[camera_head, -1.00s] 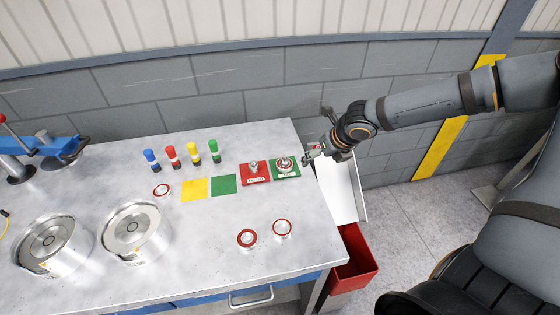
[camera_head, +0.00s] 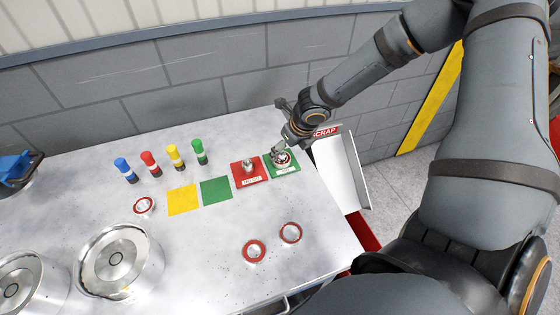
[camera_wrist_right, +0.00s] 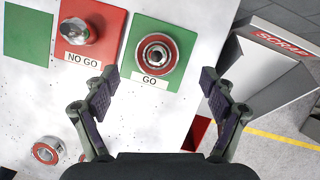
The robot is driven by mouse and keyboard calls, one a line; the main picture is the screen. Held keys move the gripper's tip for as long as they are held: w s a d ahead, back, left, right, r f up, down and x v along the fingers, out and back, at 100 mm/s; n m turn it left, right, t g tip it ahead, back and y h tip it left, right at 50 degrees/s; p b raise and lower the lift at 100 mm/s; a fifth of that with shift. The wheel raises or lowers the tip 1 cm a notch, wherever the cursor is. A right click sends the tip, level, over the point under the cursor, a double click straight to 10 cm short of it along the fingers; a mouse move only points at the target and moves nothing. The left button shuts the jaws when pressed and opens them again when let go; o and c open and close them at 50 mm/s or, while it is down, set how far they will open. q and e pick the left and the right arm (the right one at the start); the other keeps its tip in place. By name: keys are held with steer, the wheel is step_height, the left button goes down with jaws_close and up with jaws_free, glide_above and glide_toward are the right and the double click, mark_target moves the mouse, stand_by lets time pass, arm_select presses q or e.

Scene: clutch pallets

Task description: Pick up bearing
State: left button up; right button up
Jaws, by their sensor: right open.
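A bearing with a red ring (camera_head: 281,158) sits on the green GO plate (camera_head: 293,170). In the right wrist view this bearing (camera_wrist_right: 157,54) is face-on, between and just beyond the fingertips. My right gripper (camera_head: 280,150) is open and empty above the GO plate and partly covers it in the head view; its spread fingers (camera_wrist_right: 159,82) show on both sides in the wrist view. Other red-ringed bearings lie on the table: one at the left (camera_head: 144,206) and two at the front (camera_head: 255,250) (camera_head: 290,233). My left gripper is not in view.
A red NO GO plate (camera_head: 250,173) with a metal plug stands left of the GO plate. A SCRAP chute (camera_head: 340,170) adjoins the table's right edge. Large metal parts (camera_head: 120,262) stand at the left.

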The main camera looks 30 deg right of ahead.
mark_target(284, 156)
step_height(284, 156, down, 2)
steer(key=shift+a+f+b, duration=0.1)
steer(key=shift+f+b, duration=0.15)
steer(key=shift+b, duration=0.65)
steer(key=shift+b+x, duration=0.45)
steer(key=shift+x, duration=0.7)
steer(key=shift+w+a+f, duration=0.1)
steer(key=shift+w+a, duration=0.1)
steer(key=shift+w, duration=0.1)
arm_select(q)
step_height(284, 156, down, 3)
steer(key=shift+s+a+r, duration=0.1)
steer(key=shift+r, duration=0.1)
